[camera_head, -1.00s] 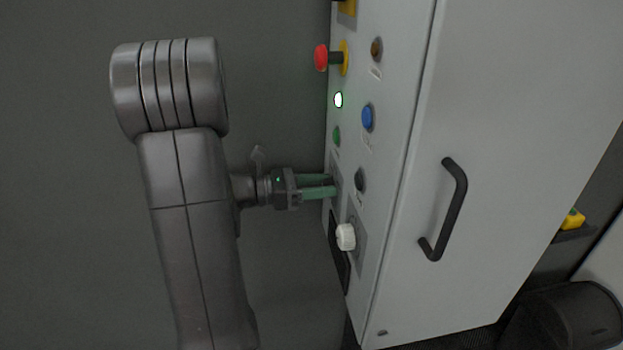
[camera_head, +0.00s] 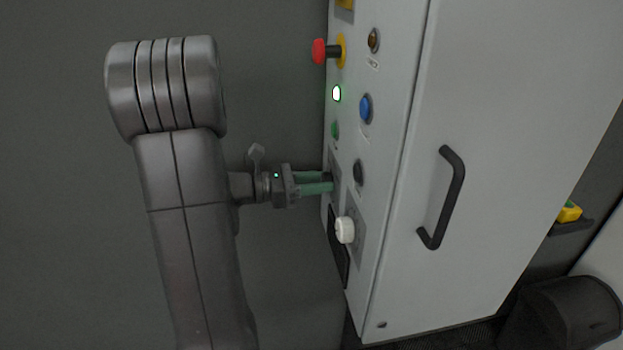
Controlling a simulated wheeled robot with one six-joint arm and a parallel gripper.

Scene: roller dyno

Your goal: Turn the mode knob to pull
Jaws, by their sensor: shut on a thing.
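My gripper (camera_head: 330,181) reaches from the left to the front panel of a light grey cabinet. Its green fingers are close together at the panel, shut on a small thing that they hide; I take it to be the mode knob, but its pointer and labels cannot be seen. A white round knob (camera_head: 345,230) stands on the panel just below the fingers, apart from them. A dark round control (camera_head: 359,173) sits just right of the fingertips.
Above the gripper are a red mushroom button (camera_head: 319,51), a lit white lamp (camera_head: 337,94), a green button (camera_head: 335,130), a blue button (camera_head: 366,108) and an amber lamp (camera_head: 374,40). A black door handle (camera_head: 449,198) juts from the cabinet side.

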